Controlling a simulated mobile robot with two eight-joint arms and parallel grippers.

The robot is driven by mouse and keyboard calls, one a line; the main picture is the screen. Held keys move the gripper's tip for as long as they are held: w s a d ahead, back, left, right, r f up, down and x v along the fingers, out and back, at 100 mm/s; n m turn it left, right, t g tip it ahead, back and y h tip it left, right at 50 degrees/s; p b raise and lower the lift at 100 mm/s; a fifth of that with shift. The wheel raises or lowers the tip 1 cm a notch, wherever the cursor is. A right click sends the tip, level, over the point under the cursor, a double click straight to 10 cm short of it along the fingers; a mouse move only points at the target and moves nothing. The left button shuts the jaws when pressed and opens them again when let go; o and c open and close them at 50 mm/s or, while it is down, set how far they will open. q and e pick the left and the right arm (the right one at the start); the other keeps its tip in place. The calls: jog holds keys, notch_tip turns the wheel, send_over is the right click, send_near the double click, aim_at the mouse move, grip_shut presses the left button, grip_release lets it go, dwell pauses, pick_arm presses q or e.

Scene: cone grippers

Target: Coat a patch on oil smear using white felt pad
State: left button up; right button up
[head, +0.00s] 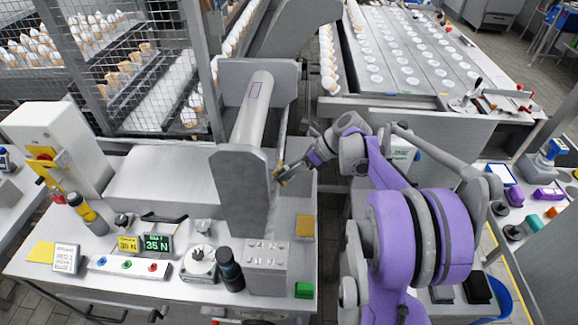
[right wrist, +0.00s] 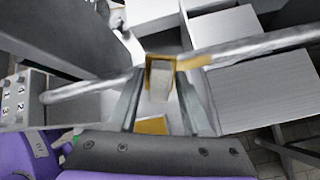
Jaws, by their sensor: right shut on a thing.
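My right gripper (head: 284,176) reaches in from the right, beside the right face of the grey end plate (head: 240,185). It is shut on the white felt pad, a small pale block (right wrist: 160,80) with ochre around it, between the fingers in the right wrist view. In the head view only an ochre bit shows at the fingertips. My left gripper is not in view.
An ochre block (head: 305,226) lies on the bench below my right gripper. A grey keypad box (head: 267,267), a dark cylinder (head: 229,270) and a green block (head: 304,290) stand near the front. A bare metal plate (head: 165,172) lies left of the roller stand.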

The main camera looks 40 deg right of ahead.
jog(key=shift+s+a, duration=0.5)
jog(key=shift+s, duration=0.05)
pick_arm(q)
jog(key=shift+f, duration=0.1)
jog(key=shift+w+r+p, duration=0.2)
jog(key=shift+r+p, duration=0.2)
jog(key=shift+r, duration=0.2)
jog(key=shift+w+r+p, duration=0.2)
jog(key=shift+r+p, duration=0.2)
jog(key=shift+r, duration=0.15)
pick_arm(e)
jog(key=v, duration=0.6)
jog(key=shift+d, duration=0.1)
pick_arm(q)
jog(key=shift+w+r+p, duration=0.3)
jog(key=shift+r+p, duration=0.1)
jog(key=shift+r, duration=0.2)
pick_arm(e)
jog(key=v, duration=0.3)
jog(key=shift+w, duration=0.1)
